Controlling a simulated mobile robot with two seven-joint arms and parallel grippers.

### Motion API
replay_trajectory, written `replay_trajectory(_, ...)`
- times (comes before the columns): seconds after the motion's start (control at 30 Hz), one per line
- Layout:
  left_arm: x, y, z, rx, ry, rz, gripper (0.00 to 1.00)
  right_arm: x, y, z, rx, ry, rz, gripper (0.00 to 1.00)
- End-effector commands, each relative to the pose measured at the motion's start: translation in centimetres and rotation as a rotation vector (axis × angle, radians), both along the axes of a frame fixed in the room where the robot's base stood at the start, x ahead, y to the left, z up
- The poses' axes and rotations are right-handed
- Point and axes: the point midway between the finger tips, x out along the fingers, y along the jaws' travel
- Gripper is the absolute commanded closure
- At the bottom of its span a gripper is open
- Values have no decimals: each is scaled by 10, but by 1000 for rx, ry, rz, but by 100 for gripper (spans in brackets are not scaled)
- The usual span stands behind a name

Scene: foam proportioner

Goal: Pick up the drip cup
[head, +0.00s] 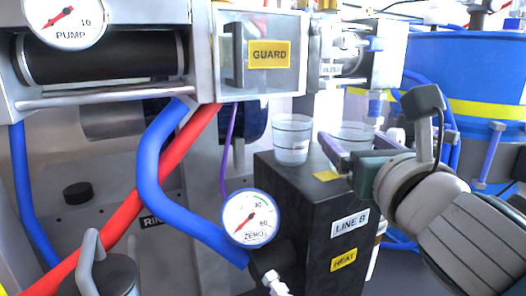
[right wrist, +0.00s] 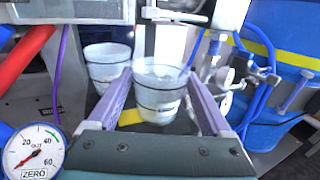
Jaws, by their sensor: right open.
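Two clear cups with dark bands stand upright on top of a black box (head: 305,220). One cup (head: 291,140) is at the left and also shows in the right wrist view (right wrist: 107,66). The other cup (head: 354,132) stands to its right, partly behind my right gripper (head: 348,143). In the right wrist view, this right-hand cup (right wrist: 160,95) lies between the two open purple fingers (right wrist: 160,76), with gaps visible on both sides. The pictures do not tell which cup is the drip cup. My left gripper is not in view.
A clear guard box (head: 262,55) hangs above and left of the cups. A gauge (head: 250,218), blue hose (head: 160,190) and red hose (head: 125,215) are at the left. Valve fittings (right wrist: 245,75) and a blue drum (head: 460,75) are at the right.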

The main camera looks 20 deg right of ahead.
Motion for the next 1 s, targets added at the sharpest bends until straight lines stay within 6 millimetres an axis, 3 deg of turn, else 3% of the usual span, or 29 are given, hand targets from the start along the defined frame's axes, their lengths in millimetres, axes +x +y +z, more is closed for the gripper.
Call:
replay_trajectory(0.2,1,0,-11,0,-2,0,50,32,-11,-2,-1,-2,-2,16)
replay_trajectory(0.53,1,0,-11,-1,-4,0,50,39,-13,0,1,1,-1,16)
replay_trajectory(1.0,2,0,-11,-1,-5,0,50,39,-13,0,2,-1,-1,69)
